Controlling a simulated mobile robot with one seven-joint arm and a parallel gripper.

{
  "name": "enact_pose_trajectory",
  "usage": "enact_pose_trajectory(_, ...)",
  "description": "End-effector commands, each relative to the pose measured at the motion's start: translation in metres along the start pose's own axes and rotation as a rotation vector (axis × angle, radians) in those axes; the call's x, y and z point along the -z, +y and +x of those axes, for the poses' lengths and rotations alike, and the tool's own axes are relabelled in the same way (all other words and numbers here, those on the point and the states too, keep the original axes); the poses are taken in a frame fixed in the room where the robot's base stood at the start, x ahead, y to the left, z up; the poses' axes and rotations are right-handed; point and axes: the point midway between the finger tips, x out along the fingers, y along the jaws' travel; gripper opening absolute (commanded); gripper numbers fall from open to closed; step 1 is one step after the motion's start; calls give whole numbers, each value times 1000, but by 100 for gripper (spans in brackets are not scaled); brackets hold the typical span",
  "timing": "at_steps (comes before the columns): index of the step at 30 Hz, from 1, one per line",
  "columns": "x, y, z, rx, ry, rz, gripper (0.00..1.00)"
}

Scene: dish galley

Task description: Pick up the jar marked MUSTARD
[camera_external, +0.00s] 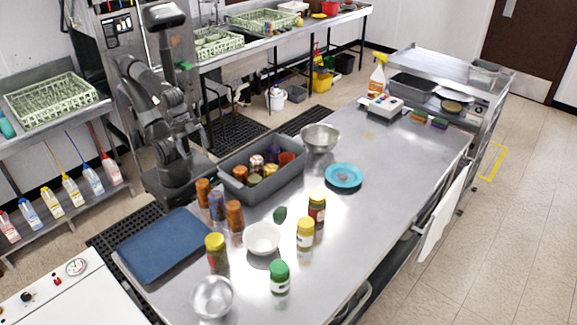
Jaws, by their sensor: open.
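Several jars stand upright on the steel table (400,165), their labels too small to read, so I cannot tell which is marked MUSTARD. One has a yellow lid and pale yellow body (305,235). Behind it is a dark red jar with a yellow lid (317,208). A yellow-lidded jar with greenish contents (216,254) stands at the left. A green-lidded jar (279,278) stands in front. My gripper (177,166) is small and dark at the end of my folded arm, beyond the table's far left side, apart from these jars; it is open.
A grey bin (229,188) holds several jars. Orange-topped containers (235,216), a white bowl (262,239), metal bowls (320,138) (212,297), a blue tray (163,244) and a blue plate (343,176) surround the jars. The table's right middle is clear.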

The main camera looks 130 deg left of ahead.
Motion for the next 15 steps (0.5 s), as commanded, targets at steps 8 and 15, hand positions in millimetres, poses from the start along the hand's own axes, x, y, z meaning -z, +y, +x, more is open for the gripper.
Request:
enact_pose_trajectory(8, 36, -3, 2, -8, -12, -19, 88)
enact_pose_trajectory(15, 116, -13, 19, -18, -31, -64, 88)
